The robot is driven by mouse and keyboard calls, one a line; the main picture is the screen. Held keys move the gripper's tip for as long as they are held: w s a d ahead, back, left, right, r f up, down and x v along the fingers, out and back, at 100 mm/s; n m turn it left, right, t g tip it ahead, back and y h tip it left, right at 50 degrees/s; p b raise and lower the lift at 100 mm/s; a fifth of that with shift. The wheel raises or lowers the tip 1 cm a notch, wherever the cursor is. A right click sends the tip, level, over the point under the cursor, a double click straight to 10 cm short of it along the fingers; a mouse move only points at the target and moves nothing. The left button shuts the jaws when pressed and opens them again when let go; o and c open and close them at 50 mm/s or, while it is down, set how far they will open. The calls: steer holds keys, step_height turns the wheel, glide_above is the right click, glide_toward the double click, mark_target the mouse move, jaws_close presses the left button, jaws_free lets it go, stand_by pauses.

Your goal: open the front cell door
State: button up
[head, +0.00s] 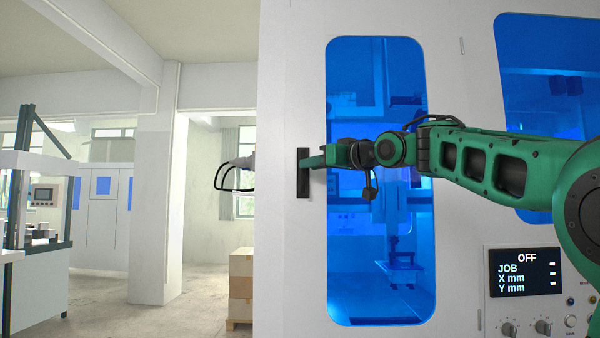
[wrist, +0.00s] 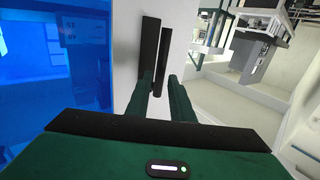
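The front cell door (head: 290,290) is a white panel with a tall blue window (head: 350,280), and it looks closed. Its black upright handle (head: 303,190) is on the door's left side. In the wrist view the handle shows as a dark backing plate (wrist: 149,45) with a separate bar (wrist: 163,55) standing off it. My gripper (head: 308,162) is at the handle, at about its mid-height. In the wrist view the green fingers of my gripper (wrist: 162,80) are apart, with the bar's lower part between them. A gap shows beside the right finger; firm contact is not visible.
A control panel (head: 524,275) reading OFF is at the lower right. A second blue window (head: 550,50) is at the upper right. Stacked wooden boxes (head: 241,285) stand left of the cell. The floor (head: 160,318) farther left looks clear.

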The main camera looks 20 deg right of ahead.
steer(key=x, duration=0.5)
steer(key=shift+w, duration=0.1)
jaws_close()
